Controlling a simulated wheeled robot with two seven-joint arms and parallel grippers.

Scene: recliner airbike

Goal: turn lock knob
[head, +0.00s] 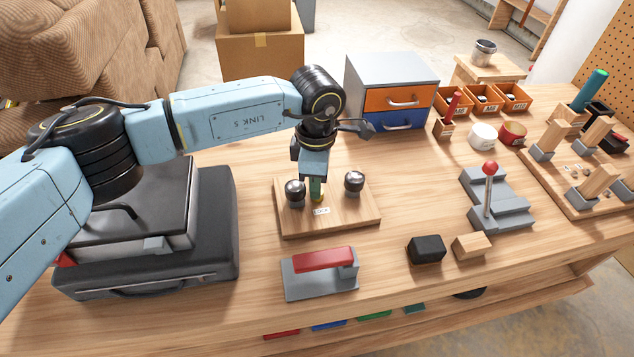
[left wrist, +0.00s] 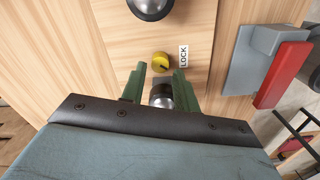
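A small yellow lock knob (left wrist: 160,62) sits beside a white LOCK label (left wrist: 184,56) on a wooden board (head: 350,219). The label also shows in the head view (head: 320,212). Two dark round knobs, one on the left (head: 295,191) and one on the right (head: 354,181), stand on the board. My left gripper (head: 317,197) points down between them. In the left wrist view its green fingers (left wrist: 160,70) are spread apart, with the yellow knob in line with the gap at their tips. I cannot tell whether they touch it. My right gripper is out of view.
A dark case (head: 215,225) lies left of the board. A red-handled grey block (head: 322,272) is in front. A grey lever stand (head: 497,205) and two small blocks (head: 427,249) are to the right. A drawer box (head: 392,90) stands behind.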

